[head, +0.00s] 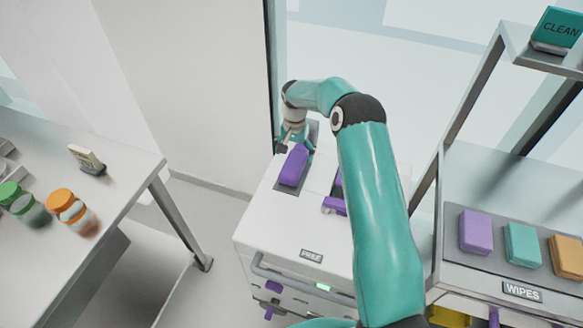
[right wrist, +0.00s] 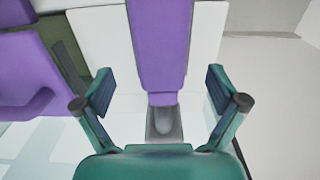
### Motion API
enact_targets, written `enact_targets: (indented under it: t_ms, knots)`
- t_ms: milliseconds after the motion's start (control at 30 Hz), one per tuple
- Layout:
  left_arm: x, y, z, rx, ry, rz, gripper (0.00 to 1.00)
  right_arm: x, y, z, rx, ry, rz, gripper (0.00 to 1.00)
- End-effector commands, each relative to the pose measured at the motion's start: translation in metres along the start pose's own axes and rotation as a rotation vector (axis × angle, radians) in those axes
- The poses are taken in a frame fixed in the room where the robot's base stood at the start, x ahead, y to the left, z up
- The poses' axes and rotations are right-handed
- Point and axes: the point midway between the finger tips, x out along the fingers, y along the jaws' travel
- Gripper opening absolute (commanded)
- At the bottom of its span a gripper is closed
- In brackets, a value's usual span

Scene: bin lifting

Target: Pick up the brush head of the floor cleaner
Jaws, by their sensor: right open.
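A long purple piece (head: 293,165), which looks like the brush head, lies in a grey recess on top of the white cart (head: 272,222). My right gripper (head: 294,139) is at its far end. In the right wrist view the purple piece (right wrist: 160,45) runs between the two open fingers of my right gripper (right wrist: 158,84), with a gap on each side. Its end lies over a grey slot (right wrist: 163,122). The fingers do not touch it. My left gripper is not in view.
Another purple part (head: 334,205) sits beside it on the cart, partly behind my right arm; purple parts (right wrist: 30,70) show left in the wrist view. A shelf with sponges (head: 475,231) stands right. A table with jars (head: 66,205) stands left.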

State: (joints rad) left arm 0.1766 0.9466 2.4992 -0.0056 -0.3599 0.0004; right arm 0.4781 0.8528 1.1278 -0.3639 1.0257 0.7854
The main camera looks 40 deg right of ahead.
Motion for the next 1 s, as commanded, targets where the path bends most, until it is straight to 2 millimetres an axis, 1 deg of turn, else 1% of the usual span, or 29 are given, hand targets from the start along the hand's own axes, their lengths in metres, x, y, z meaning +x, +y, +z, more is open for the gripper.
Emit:
enact_targets:
  t_ms: [100, 233, 333, 467, 500, 600, 700, 900, 967, 1000]
  knots:
    - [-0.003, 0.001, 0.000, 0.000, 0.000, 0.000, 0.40, 0.011, 0.001, 0.000, 0.001, 0.000, 0.001, 0.96]
    - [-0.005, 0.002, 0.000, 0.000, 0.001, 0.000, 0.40, 0.017, 0.001, 0.000, 0.001, -0.001, 0.001, 0.96]
    - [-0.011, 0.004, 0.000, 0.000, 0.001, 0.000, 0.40, 0.025, 0.000, 0.002, 0.001, -0.002, 0.002, 0.96]
    - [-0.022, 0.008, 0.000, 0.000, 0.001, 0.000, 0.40, 0.043, -0.001, 0.006, 0.001, -0.004, 0.003, 0.96]
    - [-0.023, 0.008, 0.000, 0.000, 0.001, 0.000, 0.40, 0.050, -0.001, 0.006, 0.002, -0.003, 0.002, 0.96]
    - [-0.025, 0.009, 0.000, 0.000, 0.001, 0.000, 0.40, 0.061, -0.002, 0.005, 0.002, -0.001, 0.001, 0.96]
    - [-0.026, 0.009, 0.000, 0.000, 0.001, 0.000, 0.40, 0.067, -0.002, 0.005, 0.001, 0.001, 0.000, 0.96]
    - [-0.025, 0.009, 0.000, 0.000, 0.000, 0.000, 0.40, 0.067, -0.002, 0.005, 0.001, 0.001, 0.000, 0.96]
    - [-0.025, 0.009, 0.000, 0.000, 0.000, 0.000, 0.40, 0.067, -0.002, 0.005, 0.001, 0.001, 0.000, 0.86]
    - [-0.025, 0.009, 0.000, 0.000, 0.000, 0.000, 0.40, 0.067, -0.002, 0.005, 0.001, 0.001, 0.000, 0.79]
